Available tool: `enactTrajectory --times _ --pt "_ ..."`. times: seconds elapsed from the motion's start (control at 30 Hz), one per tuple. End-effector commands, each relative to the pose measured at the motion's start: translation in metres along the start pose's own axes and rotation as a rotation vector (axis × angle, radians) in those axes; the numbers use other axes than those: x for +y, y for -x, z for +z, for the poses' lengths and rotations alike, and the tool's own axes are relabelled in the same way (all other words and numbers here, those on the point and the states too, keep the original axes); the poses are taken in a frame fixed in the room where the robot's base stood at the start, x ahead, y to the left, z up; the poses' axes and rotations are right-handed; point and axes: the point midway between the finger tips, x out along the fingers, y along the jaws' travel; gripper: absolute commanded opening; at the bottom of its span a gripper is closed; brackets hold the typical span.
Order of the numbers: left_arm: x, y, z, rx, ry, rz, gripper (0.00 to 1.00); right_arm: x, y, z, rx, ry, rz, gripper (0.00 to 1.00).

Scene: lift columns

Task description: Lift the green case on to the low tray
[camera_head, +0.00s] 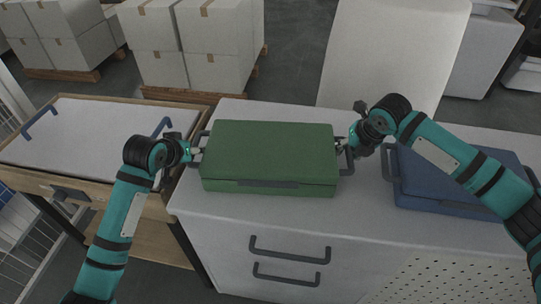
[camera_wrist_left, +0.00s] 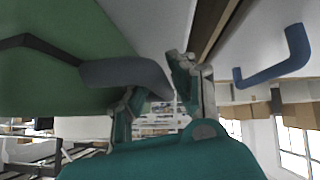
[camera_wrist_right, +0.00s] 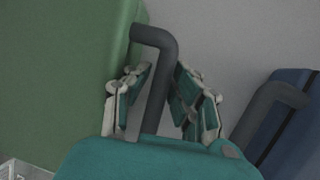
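The green case (camera_head: 268,152) lies flat on the white cabinet top, with a dark grey handle at each end. My left gripper (camera_head: 195,151) is at its left handle; in the left wrist view that handle (camera_wrist_left: 125,73) reaches between the spread fingers (camera_wrist_left: 158,90). My right gripper (camera_head: 346,146) is at the right handle; in the right wrist view the handle (camera_wrist_right: 158,85) stands between the open fingers (camera_wrist_right: 165,95), with gaps on both sides. The low tray (camera_head: 105,119), white with blue handles, sits to the left in a wooden-framed stand.
A blue case (camera_head: 455,180) lies on the white cabinet (camera_head: 230,225) to the right, near my right arm. The cabinet has two dark front handles. Stacked white boxes (camera_head: 215,40) on pallets and a white block (camera_head: 395,50) stand behind. The tray's top is bare.

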Motion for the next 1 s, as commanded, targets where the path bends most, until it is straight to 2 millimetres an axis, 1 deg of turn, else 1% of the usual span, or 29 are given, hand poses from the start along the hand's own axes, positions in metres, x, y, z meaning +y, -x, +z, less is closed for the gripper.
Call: enactTrajectory --times 0.07,0.23,0.27,0.77,0.8,1.0 --pt "0.0001 0.0002 -0.0001 0.0 0.0 0.0 0.23 0.0 0.0 -0.0001 0.0 0.0 0.0 0.23" --pt "0.0002 0.0003 -0.0001 0.0 0.0 0.001 0.02 0.0001 0.0002 -0.0001 0.0 0.0 0.0 0.02" --pt "0.0003 0.0004 -0.0001 0.0 0.0 0.001 0.0 0.0001 0.0002 -0.0001 0.0 0.0 0.0 0.0" --pt "0.0016 0.0006 0.0 0.0 -0.002 0.004 0.0 0.001 0.0006 0.0001 0.0 0.002 0.002 0.0" --pt "0.0027 0.0032 -0.0052 0.012 -0.002 0.007 0.0 0.0028 0.0043 0.0039 -0.009 0.002 0.007 0.0" --pt "0.0038 0.0061 -0.0078 0.011 -0.003 0.007 0.0 0.004 0.008 0.0052 -0.009 0.003 0.008 0.0"
